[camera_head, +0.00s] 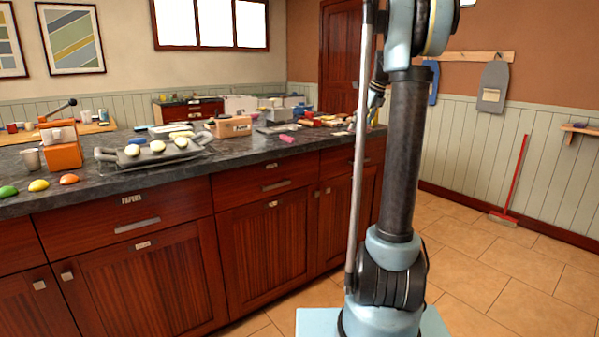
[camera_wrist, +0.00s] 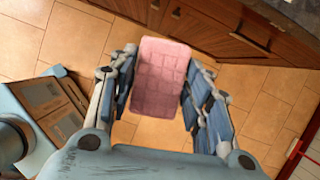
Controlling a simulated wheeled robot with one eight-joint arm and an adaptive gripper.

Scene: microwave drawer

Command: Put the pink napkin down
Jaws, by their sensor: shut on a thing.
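The pink napkin (camera_wrist: 160,82) shows in the wrist view as a folded, quilted rectangle. It sits between the two blue-grey fingers of my gripper (camera_wrist: 160,72), which is shut on it. The napkin's upper part sticks out beyond the fingertips. Tiled floor and the cabinet fronts show behind it. In the head view my arm rises out of the top of the picture, and I cannot make out the gripper or the held napkin there.
A dark stone counter (camera_head: 125,182) over red-brown drawers runs along the left and middle. Its surface holds a tray (camera_head: 172,158) with pale rounded items, an orange box (camera_head: 65,156), a small pink item (camera_head: 287,138) and clutter. A red-handled broom (camera_head: 516,178) leans at right. Open floor (camera_head: 470,260) lies at right.

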